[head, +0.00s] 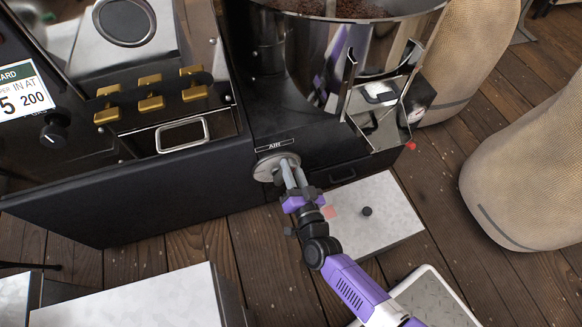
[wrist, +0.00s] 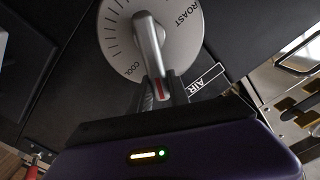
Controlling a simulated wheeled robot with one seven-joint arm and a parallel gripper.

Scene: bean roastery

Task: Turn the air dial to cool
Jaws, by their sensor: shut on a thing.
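The air dial is a round silver plate (head: 265,168) on the roaster's black front, under a label reading AIR (head: 275,146). In the wrist view its face (wrist: 118,40) shows tick marks along one side, ROAST at the upper right and COOL at the lower left. A grey bar handle (wrist: 148,38) crosses it and has a red mark near its lower end, a little right of the word COOL. My gripper (head: 290,168) is at the dial, and in the wrist view its fingers (wrist: 162,88) are shut on the handle's lower end. The fingers hide part of the dial's lower rim.
A black knob (head: 54,130) and several brass levers (head: 150,93) sit on the panel at left. A pale-topped low box (head: 385,215) stands below right of the dial. Burlap sacks (head: 530,165) stand at right. Wooden floor (head: 285,270) lies open below the roaster.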

